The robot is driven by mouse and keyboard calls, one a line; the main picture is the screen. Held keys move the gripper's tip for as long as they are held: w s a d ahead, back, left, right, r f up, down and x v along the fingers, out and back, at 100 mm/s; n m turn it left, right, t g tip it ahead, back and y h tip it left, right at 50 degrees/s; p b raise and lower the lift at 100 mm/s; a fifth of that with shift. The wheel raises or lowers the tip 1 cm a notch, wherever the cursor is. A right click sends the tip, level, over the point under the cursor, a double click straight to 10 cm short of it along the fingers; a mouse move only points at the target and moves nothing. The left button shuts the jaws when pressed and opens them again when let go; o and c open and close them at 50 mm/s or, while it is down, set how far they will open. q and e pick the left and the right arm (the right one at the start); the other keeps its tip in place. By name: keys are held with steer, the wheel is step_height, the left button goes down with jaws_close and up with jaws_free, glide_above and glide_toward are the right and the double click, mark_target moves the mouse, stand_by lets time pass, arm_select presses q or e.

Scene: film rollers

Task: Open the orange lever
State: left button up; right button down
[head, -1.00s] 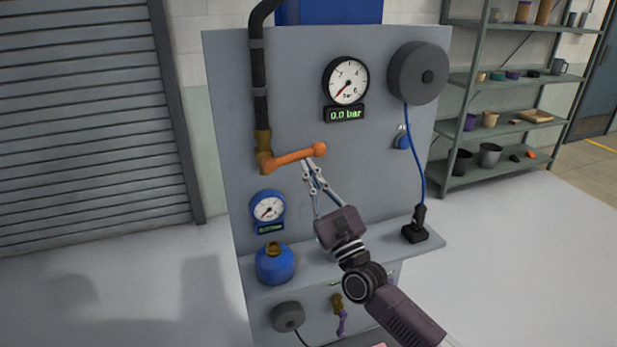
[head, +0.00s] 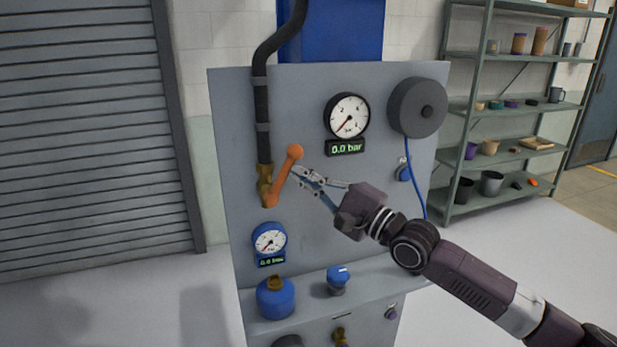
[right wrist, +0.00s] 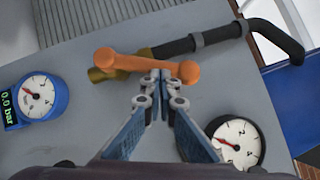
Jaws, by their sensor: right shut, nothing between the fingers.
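The orange lever (head: 284,174) sits on a brass valve (head: 264,186) at the lower end of a black pipe on the grey panel. In the head view it tilts steeply, its round knob end up and to the right. My right gripper (head: 297,172) is shut and empty, its fingertips at the right side of the lever just below the knob. My left gripper is not in view.
A large gauge (head: 347,116) above a 0.0 bar display and a grey reel (head: 417,107) are on the panel. A smaller blue gauge (head: 269,240) is below the valve. A blue canister (head: 275,298) and a blue-topped knob (head: 338,279) stand on the ledge. Shelves (head: 500,110) stand at right.

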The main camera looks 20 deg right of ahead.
steer(key=a+n+g+p, duration=0.1)
steer(key=p, duration=0.1)
steer(key=a+r+n+p, duration=0.1)
steer(key=n+p, duration=0.1)
steer(key=p, duration=0.1)
steer(key=a+r+n+g+h+p, duration=0.1)
steer(key=p, duration=0.1)
steer(key=shift+r+n+g, duration=0.1)
steer(key=shift+n+g, duration=0.2)
stand_by(0.4)
